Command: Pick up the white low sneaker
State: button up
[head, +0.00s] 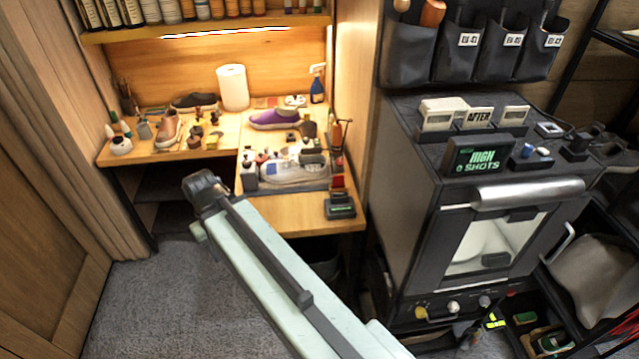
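A pale, whitish low shoe (300,174), which looks like the white low sneaker, lies on a dark mat (310,187) on the right part of the lit workbench. Small bottles and other items stand around it and hide part of it. A white rounded shape (478,242) also shows behind the window of the dark cabinet; I cannot tell whether it is a shoe. My pale arm reaches up from the bottom edge to a dark joint in front of the bench. No gripper fingers show, and the arm's end is apart from the shoe in the picture.
A purple shoe (274,119), a brown shoe (169,129) and a dark shoe (194,101) are on the bench with a paper roll (233,87). A small dark device (341,206) sits at the front right. The dark cabinet (410,200) stands right; carpet (150,300) is clear at left.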

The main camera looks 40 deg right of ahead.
aim_at(300, 169)
jog(key=u, duration=1.65)
jog(key=i, duration=1.9)
jog(key=z, duration=3.8)
jog(key=i, duration=1.2)
